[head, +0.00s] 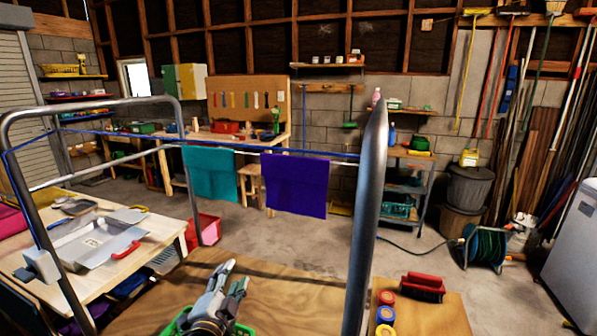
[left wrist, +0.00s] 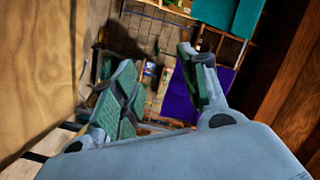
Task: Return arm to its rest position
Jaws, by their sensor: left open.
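My left gripper (head: 236,277) shows at the bottom centre of the head view, above the wooden surface (head: 290,300), with its fingers pointing away from me. In the left wrist view my left gripper (left wrist: 157,65) has its green-padded fingers spread, with nothing between them. My right gripper is out of view.
A metal tube frame (head: 367,220) rises at both sides of the wooden surface. A green basket (head: 180,322) sits low beside the gripper, partly hidden. A red caddy (head: 423,287) and several round tubs (head: 386,315) stand at right. A work table (head: 150,240) is at left.

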